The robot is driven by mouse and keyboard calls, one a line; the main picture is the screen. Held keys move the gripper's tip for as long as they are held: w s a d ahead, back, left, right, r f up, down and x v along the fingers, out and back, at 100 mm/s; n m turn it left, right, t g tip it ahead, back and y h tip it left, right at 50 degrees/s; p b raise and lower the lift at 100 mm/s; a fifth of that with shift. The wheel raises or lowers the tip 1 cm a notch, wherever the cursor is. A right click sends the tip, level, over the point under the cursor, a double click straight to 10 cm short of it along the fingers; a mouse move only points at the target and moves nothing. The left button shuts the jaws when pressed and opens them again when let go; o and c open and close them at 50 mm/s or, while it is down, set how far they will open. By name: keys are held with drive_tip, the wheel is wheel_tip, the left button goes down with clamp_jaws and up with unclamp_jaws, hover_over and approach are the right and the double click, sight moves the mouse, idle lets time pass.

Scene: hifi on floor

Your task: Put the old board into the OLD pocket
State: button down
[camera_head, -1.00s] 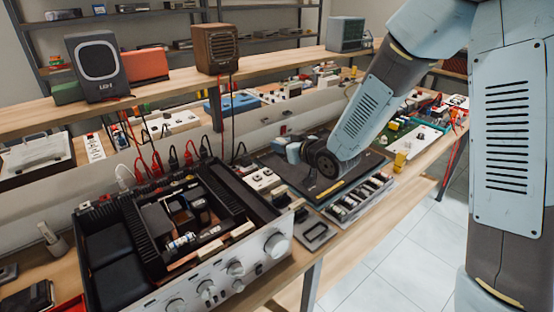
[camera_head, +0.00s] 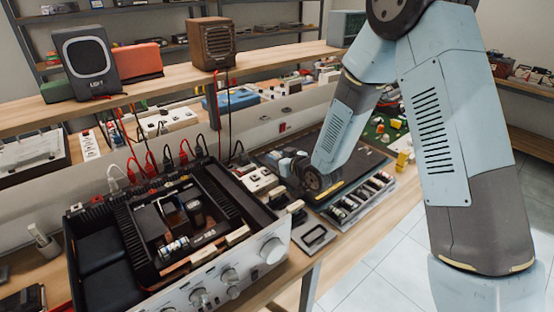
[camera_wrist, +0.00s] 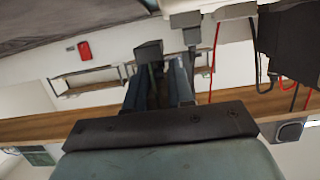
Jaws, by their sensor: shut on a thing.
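My gripper (camera_head: 284,166) is low over the dark mat (camera_head: 350,160), right of the open amplifier (camera_head: 215,284). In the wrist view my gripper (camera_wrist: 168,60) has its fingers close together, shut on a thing. That thing is mostly hidden between the fingers; I take it to be the old board but cannot make out its shape. I cannot read any OLD label or pick out the OLD pocket in either view.
A tray of small parts (camera_head: 358,198) lies at the mat's front edge, and a grey metal plate (camera_head: 314,238) sits nearer the amplifier. Power strips and red and black leads (camera_head: 150,165) run behind the amplifier. A shelf with a speaker (camera_head: 86,62) stands above.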

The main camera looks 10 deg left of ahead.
drive_tip(key=shift+a+f, duration=0.1)
drive_tip(key=shift+f, duration=0.05)
drive_tip(key=shift+f, duration=0.15)
drive_tip(key=shift+f, duration=0.35)
drive_tip(key=shift+f, duration=0.1)
drive_tip(key=c, duration=1)
unclamp_jaws()
drive_tip(key=shift+r, duration=0.45)
drive_tip(key=v, duration=1.2)
drive_tip(key=shift+s+r, duration=0.1)
drive_tip(key=shift+r, duration=0.05)
